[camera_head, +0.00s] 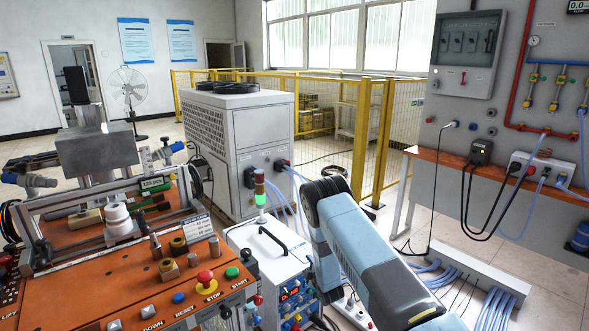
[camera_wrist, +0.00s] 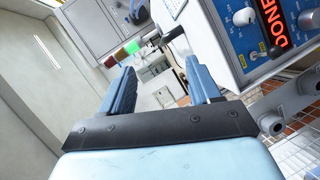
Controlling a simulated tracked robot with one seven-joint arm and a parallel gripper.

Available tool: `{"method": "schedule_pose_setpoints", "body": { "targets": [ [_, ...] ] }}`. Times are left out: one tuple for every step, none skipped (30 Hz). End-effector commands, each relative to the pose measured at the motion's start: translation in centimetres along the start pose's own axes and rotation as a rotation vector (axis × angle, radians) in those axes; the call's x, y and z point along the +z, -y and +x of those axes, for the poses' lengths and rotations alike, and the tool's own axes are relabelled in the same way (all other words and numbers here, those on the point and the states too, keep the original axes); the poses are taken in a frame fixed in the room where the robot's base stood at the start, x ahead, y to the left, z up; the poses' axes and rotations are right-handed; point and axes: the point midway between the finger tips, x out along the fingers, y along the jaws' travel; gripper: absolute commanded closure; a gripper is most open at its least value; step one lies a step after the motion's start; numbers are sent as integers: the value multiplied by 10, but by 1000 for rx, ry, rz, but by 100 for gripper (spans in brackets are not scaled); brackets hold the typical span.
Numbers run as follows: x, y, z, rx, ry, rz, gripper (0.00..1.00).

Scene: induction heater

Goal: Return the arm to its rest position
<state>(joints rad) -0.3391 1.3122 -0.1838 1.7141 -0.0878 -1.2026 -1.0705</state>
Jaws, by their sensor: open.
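My gripper (camera_wrist: 160,68) shows in the wrist view with its two blue fingers spread apart and nothing between them. In the head view my blue and grey arm (camera_head: 375,250) reaches up from the lower right to a dark joint near the middle; the gripper itself cannot be made out there. The heater unit (camera_head: 272,250), a white box with a black handle, stands left of my arm. In the wrist view its panel (camera_wrist: 245,50) is at the upper right, with a red display (camera_wrist: 272,22) reading "DONE". A signal light (camera_head: 260,188) glows green; it also shows beyond the fingers (camera_wrist: 130,48).
An orange-topped workstation (camera_head: 120,285) with knobs and buttons fills the lower left. A white cabinet (camera_head: 265,130) and yellow fence (camera_head: 362,140) stand behind. A wall panel with an orange-edged bench (camera_head: 500,173) is at the right. Blue cables (camera_head: 490,305) run along the floor near my arm.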

Motion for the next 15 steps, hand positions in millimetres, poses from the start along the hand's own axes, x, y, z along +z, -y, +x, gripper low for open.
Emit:
{"method": "schedule_pose_setpoints", "body": {
  "targets": [
    [-1, -23, 0, -2, 17, 25, 38],
    [-1, -34, 0, -6, 27, 39, 38],
    [-2, -48, -1, -12, 41, 60, 38],
    [-2, -59, -2, -17, 52, 75, 38],
    [-2, -69, -2, -22, 62, 90, 38],
    [-3, -83, -4, -28, 76, 112, 38],
    [-4, -94, -6, -32, 86, 127, 38],
    [-4, -104, -8, -36, 96, 143, 38],
    [-5, -117, -11, -42, 108, 164, 38],
    [-6, -127, -13, -47, 118, 179, 38],
    [-6, -137, -16, -51, 127, 196, 38],
    [-7, -151, -20, -56, 140, 216, 38],
    [-8, -160, -23, -60, 150, 232, 38],
    [-8, -170, -27, -65, 160, 249, 38],
    [-9, -183, -32, -70, 172, 269, 38]
  ]
}}
